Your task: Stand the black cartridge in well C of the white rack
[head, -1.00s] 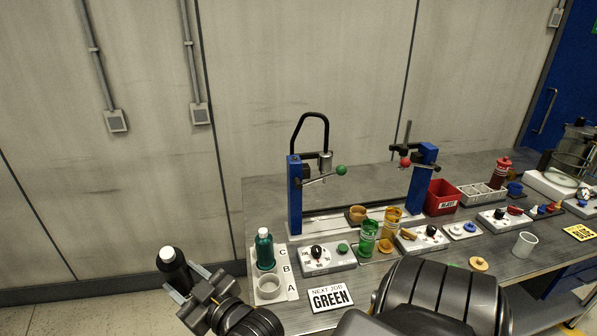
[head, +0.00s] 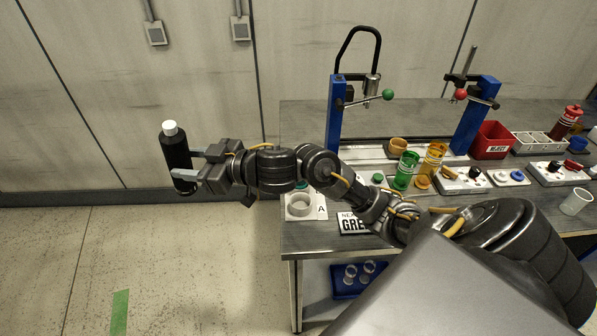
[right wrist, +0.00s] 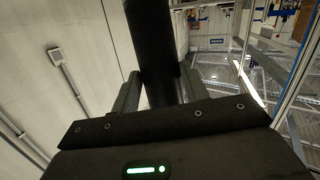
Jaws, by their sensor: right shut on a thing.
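The black cartridge (head: 177,158) with a white cap is roughly upright at the left of the head view, beyond the bench's left end. My right gripper (head: 186,166) is shut on its body; the right wrist view shows its dark cylinder (right wrist: 153,45) between the fingers (right wrist: 160,92). The white rack (head: 320,211) lies at the bench's left end, right of and apart from the cartridge. Its empty round well by letter A (head: 299,206) shows. My arm hides wells B and C and nearly all of the teal bottle. My left gripper is out of view.
A "next job green" sign (head: 352,224) lies right of the rack. A blue post stand (head: 335,115) with a black hose rises behind. Green (head: 405,170) and amber (head: 433,160) containers stand farther right. Open floor (head: 190,270) lies left of the bench.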

